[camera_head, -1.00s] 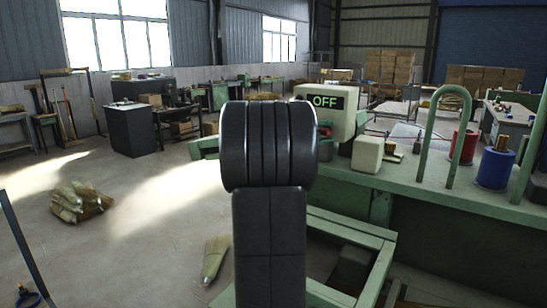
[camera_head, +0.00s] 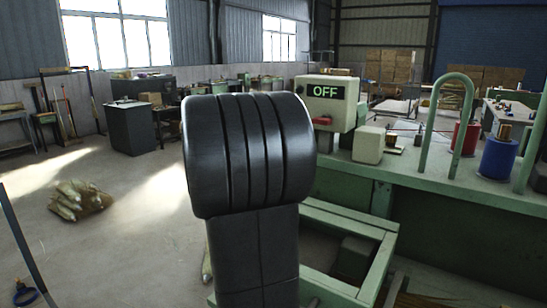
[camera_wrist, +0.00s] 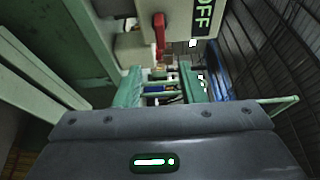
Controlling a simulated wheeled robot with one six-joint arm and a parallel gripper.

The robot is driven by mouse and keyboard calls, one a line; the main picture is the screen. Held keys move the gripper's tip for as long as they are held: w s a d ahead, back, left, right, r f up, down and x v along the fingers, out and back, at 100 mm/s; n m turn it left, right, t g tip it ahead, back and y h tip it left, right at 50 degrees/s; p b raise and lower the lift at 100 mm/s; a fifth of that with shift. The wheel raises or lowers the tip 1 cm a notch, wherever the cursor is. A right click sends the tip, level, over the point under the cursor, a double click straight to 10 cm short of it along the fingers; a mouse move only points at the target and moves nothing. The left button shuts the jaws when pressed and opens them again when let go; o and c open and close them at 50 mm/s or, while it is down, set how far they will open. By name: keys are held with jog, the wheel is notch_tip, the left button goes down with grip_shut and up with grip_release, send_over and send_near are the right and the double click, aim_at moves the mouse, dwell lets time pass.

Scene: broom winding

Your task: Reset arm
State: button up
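My arm's black ribbed joint (camera_head: 250,150) fills the middle of the head view and hides part of the green machine. My gripper itself is not seen in the head view. In the wrist view, the dark housing of my gripper (camera_wrist: 160,88) spans the bottom, with a lit green indicator. Two greenish upright pieces, which look like its fingers, stand apart beyond the housing. Nothing is seen held between them. The OFF control box (camera_head: 327,102), with a red switch, stands on the machine and also shows at the top of the wrist view (camera_wrist: 201,18).
The green machine bench (camera_head: 440,178) lies to the right, with a green hoop (camera_head: 430,125), a red spool (camera_head: 466,138) and a blue spool (camera_head: 497,160). A broom-head pile (camera_head: 80,199) lies on the floor at left. Open floor (camera_head: 145,245) lies left of my arm.

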aim_at(322, 121)
jog(key=p+x, duration=0.2)
jog(key=x, duration=1.2)
jog(key=shift+d+p, duration=0.1)
jog(key=shift+p, duration=0.3)
jog(key=shift+f+n+b, duration=0.1)
jog(key=shift+n+b, duration=0.2)
jog(key=shift+n, duration=0.5)
jog(key=n, duration=0.1)
jog(key=n+t+h, duration=0.1)
jog(key=shift+a+r+n+b, duration=0.2)
jog(key=shift+r+n+b, duration=0.05)
jog(key=shift+n+b, duration=0.1)
jog(key=shift+r+n+t, duration=0.15)
jog(key=shift+n+t, duration=0.25)
jog(key=shift+n, duration=0.5)
jog(key=shift+r+n+t, duration=0.15)
jog(key=shift+n+t, duration=0.25)
jog(key=shift+n, duration=0.45)
jog(key=shift+b, duration=0.3)
